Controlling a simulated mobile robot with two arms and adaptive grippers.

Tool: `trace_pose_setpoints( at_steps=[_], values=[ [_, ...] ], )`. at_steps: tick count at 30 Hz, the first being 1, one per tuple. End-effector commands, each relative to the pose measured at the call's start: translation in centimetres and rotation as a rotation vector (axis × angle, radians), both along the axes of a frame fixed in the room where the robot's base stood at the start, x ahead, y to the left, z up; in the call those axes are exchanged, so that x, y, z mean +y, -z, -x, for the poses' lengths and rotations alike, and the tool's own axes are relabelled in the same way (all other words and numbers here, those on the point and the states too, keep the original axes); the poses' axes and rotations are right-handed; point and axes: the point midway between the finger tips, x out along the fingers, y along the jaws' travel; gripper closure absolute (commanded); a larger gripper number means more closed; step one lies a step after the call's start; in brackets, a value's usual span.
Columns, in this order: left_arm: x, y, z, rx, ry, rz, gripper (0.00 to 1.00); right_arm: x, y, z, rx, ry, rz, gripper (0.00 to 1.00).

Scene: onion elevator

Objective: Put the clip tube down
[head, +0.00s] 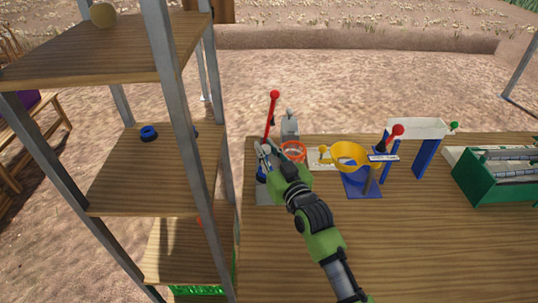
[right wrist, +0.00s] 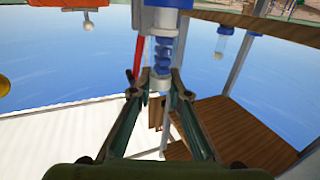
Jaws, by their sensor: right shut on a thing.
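My right gripper (head: 264,155) is at the left end of the wooden table, beside the machine with the red lever. In the right wrist view its fingertips (right wrist: 157,86) are closed around the pale lower end of a clear tube with a blue coil inside, seemingly the clip tube (right wrist: 164,52). A white collar and blue part sit directly above the tube in that view; I cannot tell whether they are joined to it. In the head view the gripper mostly hides the tube. My left gripper is not in view.
A red lever (head: 271,115) rises just behind the gripper. An orange ring (head: 293,151), a yellow funnel (head: 350,155) and a white trough (head: 416,128) stand to the right. A green crate (head: 488,185) holds several grey tubes. A shelf rack (head: 155,172) stands left. The table front (head: 430,250) is clear.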

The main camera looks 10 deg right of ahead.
Motion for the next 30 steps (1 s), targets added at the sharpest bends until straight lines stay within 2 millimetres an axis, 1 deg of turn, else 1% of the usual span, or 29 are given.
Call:
trace_pose_setpoints(
  at_steps=[1, 2, 6, 10, 11, 12, 13, 17, 24, 26, 30],
  values=[
    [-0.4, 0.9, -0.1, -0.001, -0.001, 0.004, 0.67, 0.1, 1.0, 0.2, 0.001, 0.000, 0.000, 1.00],
    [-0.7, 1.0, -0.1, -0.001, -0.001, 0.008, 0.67, 0.1, 1.0, 0.3, 0.001, 0.000, 0.000, 1.00],
    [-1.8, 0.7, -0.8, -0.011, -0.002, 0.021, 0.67, 0.1, 0.8, 0.3, 0.001, 0.000, 0.001, 1.00],
    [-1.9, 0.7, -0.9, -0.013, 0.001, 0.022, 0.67, 0.1, 0.8, 0.3, 0.001, 0.000, 0.001, 1.00],
    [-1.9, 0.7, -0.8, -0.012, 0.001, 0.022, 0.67, 0.1, 0.8, 0.3, 0.001, 0.000, 0.001, 0.78],
    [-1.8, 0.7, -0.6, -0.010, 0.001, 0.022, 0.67, 0.1, 0.8, 0.3, 0.001, 0.000, 0.001, 0.68],
    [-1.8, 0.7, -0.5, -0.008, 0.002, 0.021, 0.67, 0.1, 0.8, 0.3, 0.001, 0.000, 0.001, 0.67],
    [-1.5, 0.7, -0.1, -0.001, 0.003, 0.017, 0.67, 0.1, 0.8, 0.3, 0.001, 0.000, 0.001, 0.67],
    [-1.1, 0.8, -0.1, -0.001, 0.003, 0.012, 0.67, 0.1, 0.9, 0.6, 0.002, 0.000, 0.001, 0.67],
    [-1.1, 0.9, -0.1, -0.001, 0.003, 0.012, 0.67, 0.0, 0.9, 1.0, 0.002, 0.000, 0.001, 0.67],
    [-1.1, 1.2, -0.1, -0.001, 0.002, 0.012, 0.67, -0.4, 1.0, 2.9, 0.002, 0.000, 0.002, 0.67]
  ],
)
